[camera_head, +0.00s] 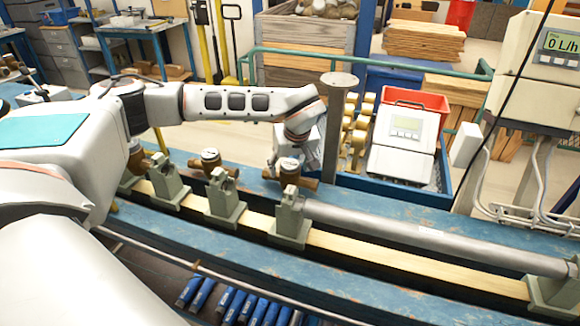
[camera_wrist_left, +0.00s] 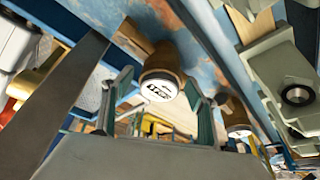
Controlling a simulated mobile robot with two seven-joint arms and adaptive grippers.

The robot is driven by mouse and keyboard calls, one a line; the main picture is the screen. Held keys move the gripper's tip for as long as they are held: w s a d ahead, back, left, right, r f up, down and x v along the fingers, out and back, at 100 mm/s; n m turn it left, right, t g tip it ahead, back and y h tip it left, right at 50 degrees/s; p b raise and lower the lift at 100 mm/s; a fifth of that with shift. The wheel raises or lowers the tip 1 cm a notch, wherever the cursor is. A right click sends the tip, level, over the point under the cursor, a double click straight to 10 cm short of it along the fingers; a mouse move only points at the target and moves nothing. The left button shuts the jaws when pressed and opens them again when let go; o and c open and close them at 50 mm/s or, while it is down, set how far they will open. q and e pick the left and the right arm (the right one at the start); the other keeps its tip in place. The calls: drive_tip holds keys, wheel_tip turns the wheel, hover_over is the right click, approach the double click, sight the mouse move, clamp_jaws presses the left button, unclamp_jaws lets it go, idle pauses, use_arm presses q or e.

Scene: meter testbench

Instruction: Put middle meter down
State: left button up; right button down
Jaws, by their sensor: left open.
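A brass meter with a white round cap (camera_head: 289,167) is on the blue bench behind the green-grey clamps. My left gripper (camera_head: 303,165) is right beside it, fingers pointing down. In the left wrist view the meter's white cap (camera_wrist_left: 160,89) shows between the two open fingers of the left gripper (camera_wrist_left: 158,98). Whether a finger touches it I cannot tell. A second brass meter (camera_head: 210,160) stands further left, behind another clamp. A third (camera_head: 135,157) is partly hidden by my arm. My right gripper is not in view.
Several clamps (camera_head: 225,200) stand along a pale rail, and a long grey pipe (camera_head: 430,238) runs to the right. A metal post (camera_head: 338,120) rises close behind the left gripper. A blue crate (camera_head: 448,185) with a white meter box (camera_head: 403,140) is behind the bench.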

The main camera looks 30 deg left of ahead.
use_arm(q)
drive_tip(key=b+v, duration=0.1)
drive_tip(key=v, duration=1.1)
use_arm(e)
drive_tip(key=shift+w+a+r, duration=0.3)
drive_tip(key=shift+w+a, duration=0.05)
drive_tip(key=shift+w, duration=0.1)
use_arm(q)
drive_tip(key=shift+r, duration=0.1)
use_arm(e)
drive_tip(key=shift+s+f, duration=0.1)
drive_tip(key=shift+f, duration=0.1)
